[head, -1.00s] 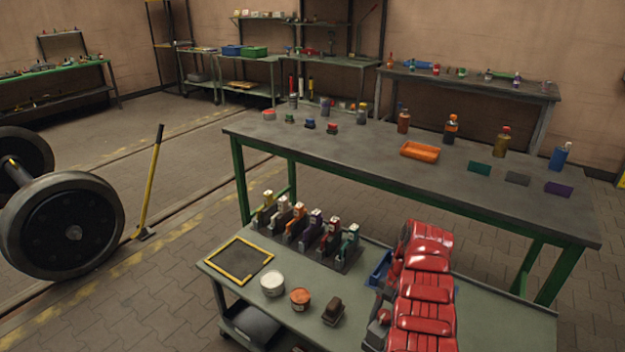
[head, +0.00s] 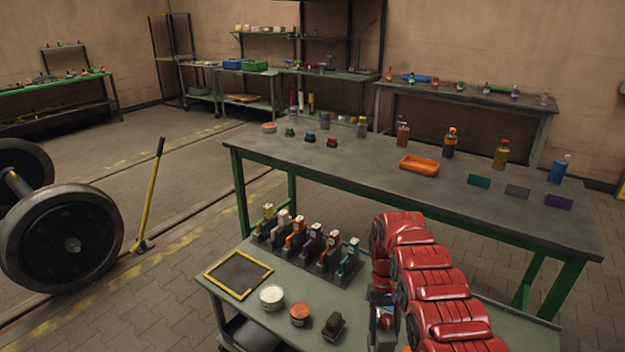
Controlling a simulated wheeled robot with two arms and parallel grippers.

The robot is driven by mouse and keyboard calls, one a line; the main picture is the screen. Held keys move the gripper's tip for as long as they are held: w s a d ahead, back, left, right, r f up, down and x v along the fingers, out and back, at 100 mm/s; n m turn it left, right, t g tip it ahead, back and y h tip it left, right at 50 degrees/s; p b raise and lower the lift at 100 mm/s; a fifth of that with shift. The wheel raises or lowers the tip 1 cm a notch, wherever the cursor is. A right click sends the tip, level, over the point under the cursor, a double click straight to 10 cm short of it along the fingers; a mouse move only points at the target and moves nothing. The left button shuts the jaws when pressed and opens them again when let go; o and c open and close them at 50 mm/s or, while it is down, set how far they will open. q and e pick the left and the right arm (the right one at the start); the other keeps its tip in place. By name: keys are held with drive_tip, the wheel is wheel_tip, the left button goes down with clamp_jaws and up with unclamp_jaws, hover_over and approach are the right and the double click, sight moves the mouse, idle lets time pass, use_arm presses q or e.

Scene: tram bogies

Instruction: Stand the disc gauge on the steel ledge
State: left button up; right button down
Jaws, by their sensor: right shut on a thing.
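My right gripper (head: 383,325) is low over the right part of the green cart (head: 285,325), at the end of my red arm. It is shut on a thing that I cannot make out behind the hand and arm. I cannot pick out the disc gauge for sure. No part in view is clearly the steel ledge; the cart's right part is partly covered by my arm. My left gripper is not in view.
On the cart are a row of several upright pieces with coloured parts (head: 315,240), a yellow-edged mat (head: 239,275), a white tin (head: 271,296), an orange tin (head: 300,314) and a brown block (head: 334,325). Behind stands a long workbench (head: 330,165) with an orange tray (head: 419,165).

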sight(390, 339)
drive_tip(key=shift+w+d+r+p, duration=0.1)
drive_tip(key=shift+r+p, duration=0.25)
drive_tip(key=shift+r, duration=1.25)
drive_tip(key=shift+s+r, duration=0.3)
drive_tip(key=shift+s, duration=0.55)
drive_tip(key=shift+s+r, duration=0.1)
drive_tip(key=shift+s, duration=1.35)
